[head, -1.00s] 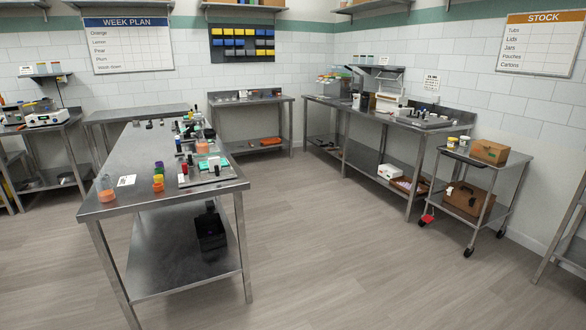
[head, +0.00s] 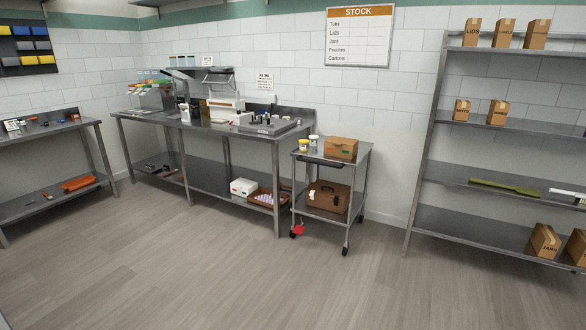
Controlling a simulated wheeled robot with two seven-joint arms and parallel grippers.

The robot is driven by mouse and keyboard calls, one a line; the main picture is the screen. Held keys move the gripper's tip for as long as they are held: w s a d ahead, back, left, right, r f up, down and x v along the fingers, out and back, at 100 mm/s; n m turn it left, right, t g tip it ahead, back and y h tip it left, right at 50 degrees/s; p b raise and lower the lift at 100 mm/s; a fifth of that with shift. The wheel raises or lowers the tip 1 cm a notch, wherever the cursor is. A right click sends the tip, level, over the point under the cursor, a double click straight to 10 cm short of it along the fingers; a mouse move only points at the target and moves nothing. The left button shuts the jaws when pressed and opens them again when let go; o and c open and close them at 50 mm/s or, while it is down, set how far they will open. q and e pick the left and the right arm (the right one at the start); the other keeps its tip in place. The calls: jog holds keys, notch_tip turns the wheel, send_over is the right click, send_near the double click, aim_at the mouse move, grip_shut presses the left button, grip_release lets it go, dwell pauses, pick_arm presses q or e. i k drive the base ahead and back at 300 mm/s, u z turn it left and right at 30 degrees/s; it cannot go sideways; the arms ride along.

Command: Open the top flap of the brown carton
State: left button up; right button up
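A brown carton (head: 341,149) sits on the top shelf of a steel cart (head: 360,167), right of the middle in the head view. Its top looks closed, though it is too small to make out the flap edges. Other brown cartons stand on the shelving unit at the right, such as one on the top shelf (head: 504,33) and one on the bottom shelf (head: 544,241). Neither of my grippers shows in the view.
Two small tubs (head: 313,142) stand left of the carton. A long steel bench (head: 215,128) stands left of the cart. The floor (head: 240,275) in front is clear.

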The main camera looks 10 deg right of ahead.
aim_at(337, 140)
jog(key=z, duration=0.7)
jog(key=i, duration=1.95)
jog(key=z, duration=0.5)
jog(key=i, duration=1.85)
jog(key=z, duration=0.05)
